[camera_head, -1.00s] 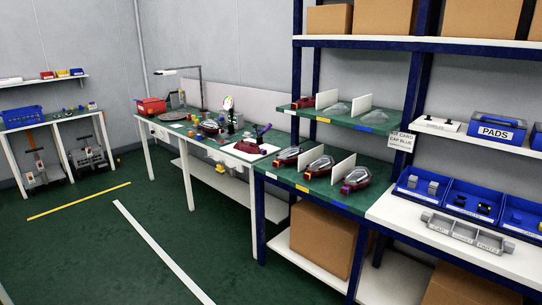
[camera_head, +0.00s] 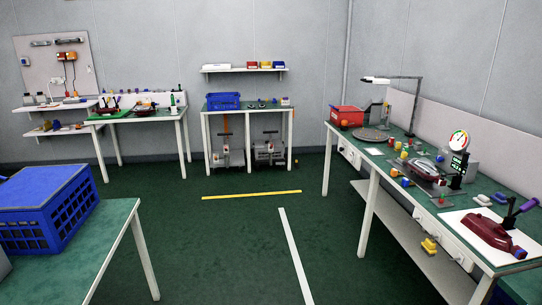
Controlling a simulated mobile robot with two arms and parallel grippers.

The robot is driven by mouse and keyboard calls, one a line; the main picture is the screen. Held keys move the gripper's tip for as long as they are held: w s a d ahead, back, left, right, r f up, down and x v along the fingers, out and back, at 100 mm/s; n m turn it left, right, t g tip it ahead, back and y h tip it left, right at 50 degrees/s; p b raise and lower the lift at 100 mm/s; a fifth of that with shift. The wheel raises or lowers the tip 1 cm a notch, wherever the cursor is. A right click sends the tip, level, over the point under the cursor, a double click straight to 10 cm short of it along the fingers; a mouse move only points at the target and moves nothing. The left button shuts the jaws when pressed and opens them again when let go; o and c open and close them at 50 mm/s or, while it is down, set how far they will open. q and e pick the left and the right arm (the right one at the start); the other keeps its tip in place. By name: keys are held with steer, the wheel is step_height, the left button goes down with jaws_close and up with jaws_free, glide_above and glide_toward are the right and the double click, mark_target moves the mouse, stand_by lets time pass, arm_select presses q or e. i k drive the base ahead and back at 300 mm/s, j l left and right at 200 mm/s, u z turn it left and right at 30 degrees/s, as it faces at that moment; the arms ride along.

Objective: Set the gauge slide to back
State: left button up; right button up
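A gauge with a round white dial (camera_head: 459,141) stands on the green-topped bench at the right. A dark unit with small green marks (camera_head: 459,163) stands just below the dial. A red and clear tail lamp (camera_head: 425,169) lies on a grey plate to the left of the gauge. The slide is too small to make out, and I cannot tell its position. Neither of my grippers shows in this view.
The right bench (camera_head: 368,145) also holds a red bin (camera_head: 347,116), a desk lamp (camera_head: 376,80) and a dark red lamp housing (camera_head: 487,232) on a white sheet. A blue crate (camera_head: 45,205) sits on a table at the near left.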

mark_target(404, 158)
steer(key=i+z, duration=0.25)
steer(key=i, duration=0.3)
steer(key=i+j+z, duration=0.2)
steer(key=i, duration=0.35)
steer(key=i+j+z, duration=0.25)
steer(key=i, duration=0.3)
